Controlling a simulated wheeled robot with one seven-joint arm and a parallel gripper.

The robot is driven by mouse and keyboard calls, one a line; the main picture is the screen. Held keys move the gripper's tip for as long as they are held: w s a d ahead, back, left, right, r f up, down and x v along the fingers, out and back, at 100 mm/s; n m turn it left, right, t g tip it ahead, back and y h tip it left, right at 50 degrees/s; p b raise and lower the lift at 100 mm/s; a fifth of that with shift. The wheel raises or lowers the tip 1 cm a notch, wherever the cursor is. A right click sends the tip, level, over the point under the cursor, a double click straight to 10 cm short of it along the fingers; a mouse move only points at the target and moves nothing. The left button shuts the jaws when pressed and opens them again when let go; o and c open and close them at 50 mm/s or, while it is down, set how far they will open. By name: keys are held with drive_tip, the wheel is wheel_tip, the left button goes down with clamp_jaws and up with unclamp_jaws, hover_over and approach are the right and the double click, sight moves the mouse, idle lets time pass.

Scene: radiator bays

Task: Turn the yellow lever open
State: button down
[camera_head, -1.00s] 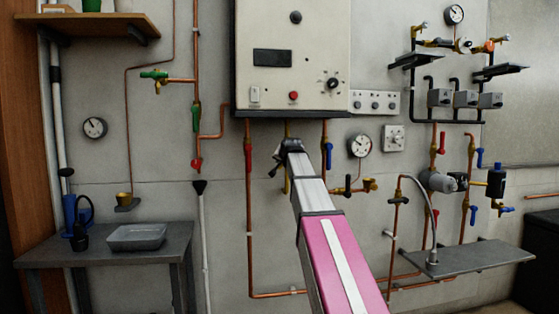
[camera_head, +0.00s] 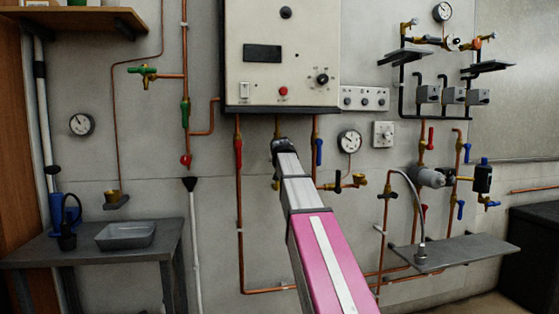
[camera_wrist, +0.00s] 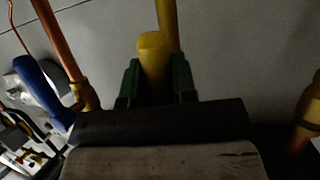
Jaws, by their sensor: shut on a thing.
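The yellow lever (camera_wrist: 152,52) stands between the two dark green fingers of my gripper (camera_wrist: 156,80) in the wrist view. The fingers are shut on it, one on each side, and its rounded top shows above them. A yellow pipe (camera_wrist: 167,15) runs behind it. In the head view my gripper (camera_head: 278,150) is below the white boiler cabinet, between the pipe with the red lever and the one with the blue lever. My wrist and arm hide most of the yellow lever there.
The red lever (camera_head: 238,153) is left of my gripper and the blue lever (camera_head: 319,152) close on its right. The boiler cabinet (camera_head: 262,75) is directly above. A gauge (camera_head: 349,141) is further right. A grey table (camera_head: 160,250) stands at left.

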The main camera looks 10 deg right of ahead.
drive_tip(key=c, duration=0.9)
unclamp_jaws()
drive_tip(key=v, duration=1.1)
drive_tip(key=shift+w, duration=0.1)
